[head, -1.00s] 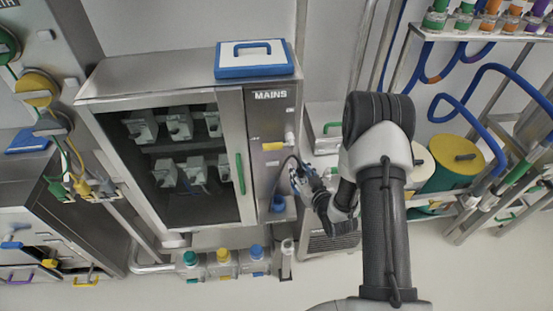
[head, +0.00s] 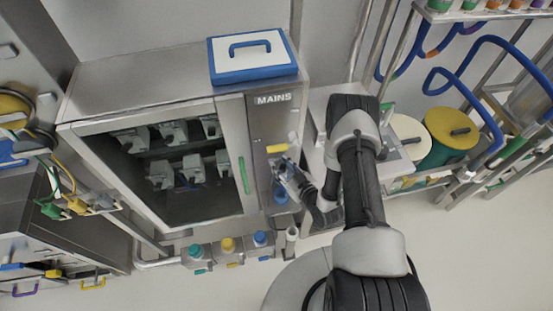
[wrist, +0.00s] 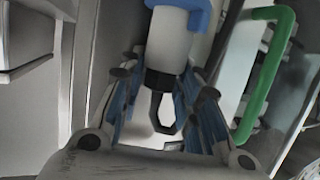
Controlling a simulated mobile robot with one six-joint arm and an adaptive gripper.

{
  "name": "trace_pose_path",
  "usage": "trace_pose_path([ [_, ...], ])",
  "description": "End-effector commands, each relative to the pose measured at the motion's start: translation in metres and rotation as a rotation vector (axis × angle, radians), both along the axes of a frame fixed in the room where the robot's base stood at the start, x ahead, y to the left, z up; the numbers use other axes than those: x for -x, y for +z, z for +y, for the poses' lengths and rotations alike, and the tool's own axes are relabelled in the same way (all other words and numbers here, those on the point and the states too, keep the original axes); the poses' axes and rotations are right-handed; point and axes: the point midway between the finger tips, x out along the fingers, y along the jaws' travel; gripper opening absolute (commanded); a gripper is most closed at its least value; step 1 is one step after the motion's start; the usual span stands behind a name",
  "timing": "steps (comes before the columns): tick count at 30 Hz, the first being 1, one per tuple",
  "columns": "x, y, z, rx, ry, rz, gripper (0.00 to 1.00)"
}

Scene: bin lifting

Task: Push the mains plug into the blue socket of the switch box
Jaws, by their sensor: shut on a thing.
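The switch box (head: 268,120), labelled MAINS, is the right part of the grey cabinet. My gripper (head: 281,168) is at its front, just below a yellow part (head: 277,148). In the wrist view my gripper (wrist: 166,75) has its blue-padded fingers shut around the mains plug (wrist: 167,48), a white cylinder with a black collar and a grey loop. A blue part (wrist: 185,14), probably the blue socket, meets the plug's far end; I cannot tell how deep the plug sits. In the head view the gripper hides the plug, and a blue part (head: 281,195) shows below it.
A green handle (head: 244,172) is left of the gripper, and also shows in the wrist view (wrist: 266,75). A blue-edged case (head: 252,58) lies on top. Capped bottles (head: 228,250) stand below. A yellow-green drum (head: 451,133) and a rack are at right.

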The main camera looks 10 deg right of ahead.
Motion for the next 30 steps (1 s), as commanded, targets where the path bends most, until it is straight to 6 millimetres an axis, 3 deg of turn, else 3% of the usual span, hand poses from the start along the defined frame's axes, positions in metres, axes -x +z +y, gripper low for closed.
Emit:
trace_pose_path([
  [8, 0.0, -0.012, 0.0, 0.0, 0.0, 0.0, 0.0],
  [22, 0.0, -0.058, 0.0, 0.0, 0.0, 0.0, 0.0],
  [30, 0.001, -0.048, 0.0, 0.0, 0.0, -0.001, 0.0],
])
